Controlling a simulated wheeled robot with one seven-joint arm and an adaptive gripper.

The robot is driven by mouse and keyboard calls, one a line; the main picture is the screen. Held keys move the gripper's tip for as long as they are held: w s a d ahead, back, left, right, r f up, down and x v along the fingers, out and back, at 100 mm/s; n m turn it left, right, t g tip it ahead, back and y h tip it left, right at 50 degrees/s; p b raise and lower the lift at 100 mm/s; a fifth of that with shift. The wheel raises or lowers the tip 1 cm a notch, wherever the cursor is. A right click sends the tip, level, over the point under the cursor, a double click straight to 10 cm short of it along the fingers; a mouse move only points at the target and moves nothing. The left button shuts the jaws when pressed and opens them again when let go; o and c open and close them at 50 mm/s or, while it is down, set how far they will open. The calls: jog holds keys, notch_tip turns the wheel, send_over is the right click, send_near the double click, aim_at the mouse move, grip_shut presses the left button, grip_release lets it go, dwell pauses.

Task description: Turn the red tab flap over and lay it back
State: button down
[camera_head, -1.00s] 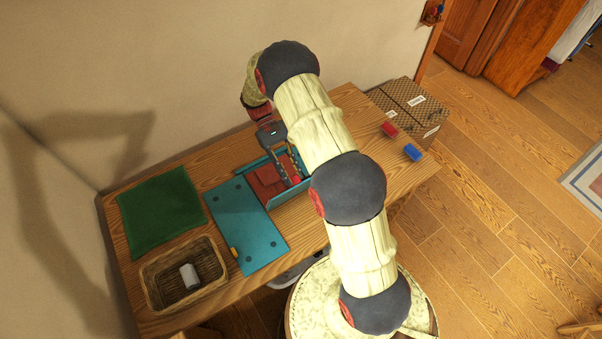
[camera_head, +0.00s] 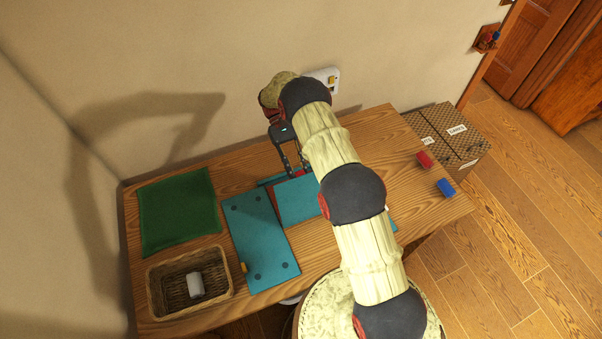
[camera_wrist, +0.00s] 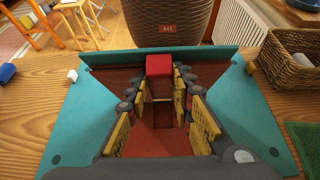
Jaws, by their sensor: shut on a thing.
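The red tab (camera_wrist: 158,66) is between the fingertips of my gripper (camera_wrist: 160,90) in the wrist view, and the jaws are shut on it. The flap shows a teal face (camera_head: 297,200) in the head view and a dark red face (camera_wrist: 118,78) in the wrist view, so it looks raised and tilted. In the head view my gripper (camera_head: 296,168) is at its wall-side edge. A teal side panel (camera_head: 258,242) lies flat to the left; another teal part (camera_head: 393,225) shows right of my arm, which hides much between.
A green cloth (camera_head: 178,212) and a wicker basket (camera_head: 160,300) holding a grey-white object (camera_head: 195,284) are at the table's left. Red (camera_head: 424,160) and blue (camera_head: 446,187) blocks lie at the right, near a patterned box (camera_head: 462,130). The wall is close behind the table.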

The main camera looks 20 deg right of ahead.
jog(key=shift+w+f+g, duration=0.2)
jog(key=shift+f, duration=0.3)
jog(key=shift+w+f+g, duration=0.15)
jog(key=shift+f+g, duration=0.05)
jog(key=shift+f, duration=0.25)
jog(key=c, duration=1.9)
grip_release()
jog(key=o, duration=0.4)
jog(key=shift+w+r, duration=0.15)
jog(key=shift+r, duration=0.05)
jog(key=shift+c, duration=0.2)
